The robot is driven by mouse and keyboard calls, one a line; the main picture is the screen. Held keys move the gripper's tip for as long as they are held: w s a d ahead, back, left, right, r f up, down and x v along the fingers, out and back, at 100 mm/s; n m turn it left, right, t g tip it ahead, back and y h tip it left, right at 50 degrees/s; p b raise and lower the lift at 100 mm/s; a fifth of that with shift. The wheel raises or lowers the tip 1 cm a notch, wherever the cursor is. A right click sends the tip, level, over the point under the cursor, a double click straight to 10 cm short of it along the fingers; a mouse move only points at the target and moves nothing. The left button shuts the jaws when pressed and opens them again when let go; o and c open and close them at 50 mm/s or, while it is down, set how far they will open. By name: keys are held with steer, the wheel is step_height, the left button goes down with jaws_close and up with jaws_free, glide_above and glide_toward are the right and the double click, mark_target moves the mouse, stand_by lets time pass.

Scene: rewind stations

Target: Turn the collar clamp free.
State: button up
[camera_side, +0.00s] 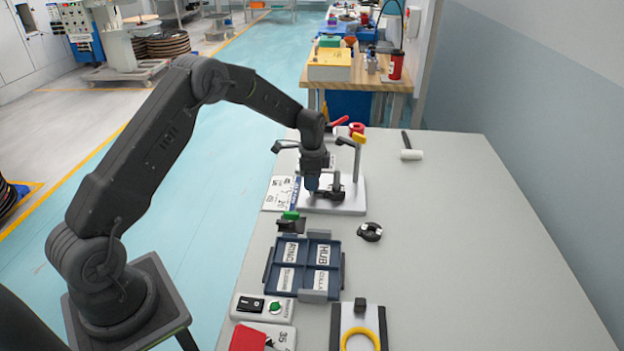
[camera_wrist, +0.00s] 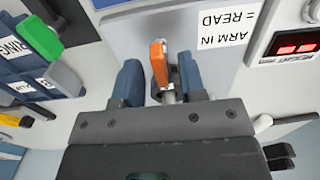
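My gripper (camera_wrist: 160,75) points down at the white fixture base (camera_wrist: 120,35). Its two blue fingers are apart. An upright orange lever (camera_wrist: 158,62) stands between them, with a narrow gap on each side, over a small metal stem. It looks like the clamp's lever, but the collar is hidden. In the side view my gripper (camera_side: 312,186) is low over the fixture's left part, beside a dark piece (camera_side: 334,192) on the base plate (camera_side: 348,206). The orange lever cannot be made out there.
A post with a yellow top (camera_side: 358,138) and a red handle (camera_side: 338,121) rise behind my gripper. A blue labelled tray (camera_side: 305,267), a green-topped block (camera_side: 291,215) and a black ring (camera_side: 369,231) lie nearer. A white-headed mallet (camera_side: 410,155) lies right. The table's right side is clear.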

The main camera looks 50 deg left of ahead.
steer(key=shift+c, duration=0.4)
jaws_close()
steer(key=shift+n, duration=0.3)
steer(key=n, duration=0.3)
steer(key=shift+n, duration=0.4)
steer(key=n, duration=0.9)
steer(key=shift+n, duration=2.2)
steer(key=shift+f, duration=0.1)
